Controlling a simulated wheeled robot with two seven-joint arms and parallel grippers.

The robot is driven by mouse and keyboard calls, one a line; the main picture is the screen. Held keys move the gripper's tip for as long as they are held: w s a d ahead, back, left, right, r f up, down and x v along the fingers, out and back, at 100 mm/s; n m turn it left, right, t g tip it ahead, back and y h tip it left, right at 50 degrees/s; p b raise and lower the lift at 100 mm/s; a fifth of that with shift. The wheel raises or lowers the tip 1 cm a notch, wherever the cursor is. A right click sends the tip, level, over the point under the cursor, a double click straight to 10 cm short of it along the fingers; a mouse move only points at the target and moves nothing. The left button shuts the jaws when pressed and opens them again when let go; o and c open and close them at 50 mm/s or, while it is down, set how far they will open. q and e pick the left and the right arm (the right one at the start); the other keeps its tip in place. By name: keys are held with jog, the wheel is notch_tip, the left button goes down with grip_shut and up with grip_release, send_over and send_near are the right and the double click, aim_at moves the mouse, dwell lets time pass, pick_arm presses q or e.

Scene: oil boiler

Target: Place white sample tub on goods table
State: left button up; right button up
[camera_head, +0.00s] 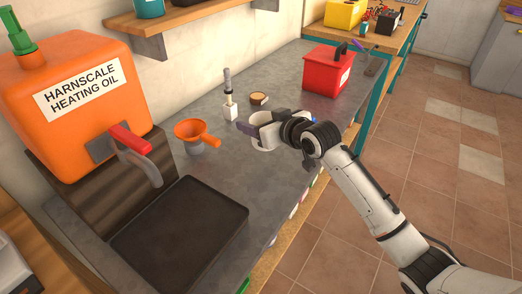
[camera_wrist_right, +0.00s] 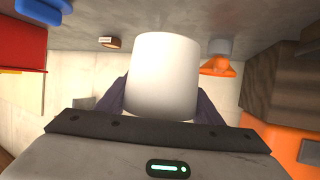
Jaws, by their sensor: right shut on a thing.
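The white sample tub (camera_wrist_right: 162,78) fills the middle of the right wrist view, between the two dark fingers. In the head view the tub (camera_head: 262,146) is partly hidden by my right gripper (camera_head: 255,130). My right gripper is shut on the tub, over the grey worktop. I cannot tell whether the tub touches the surface. The table at the back right (camera_head: 375,38) has a wooden top and teal legs; I cannot tell if it is the goods table. My left gripper is not in view.
On the grey worktop (camera_head: 190,170) are an orange funnel (camera_head: 195,134), a small white-based tool (camera_head: 230,108), a round brown-topped item (camera_head: 259,99), a red box (camera_head: 328,72) and a black tray (camera_head: 180,235). The orange oil tank (camera_head: 75,95) stands left. Tiled floor lies clear at right.

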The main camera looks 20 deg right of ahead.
jog(key=shift+f, duration=3.45)
jog(key=shift+f+b, duration=0.2)
jog(key=shift+b, duration=0.1)
jog(key=o, duration=1.2)
jog(key=shift+r, duration=0.25)
jog(key=p+v, duration=0.1)
jog(key=v, duration=1.1)
jog(key=shift+f, duration=0.15)
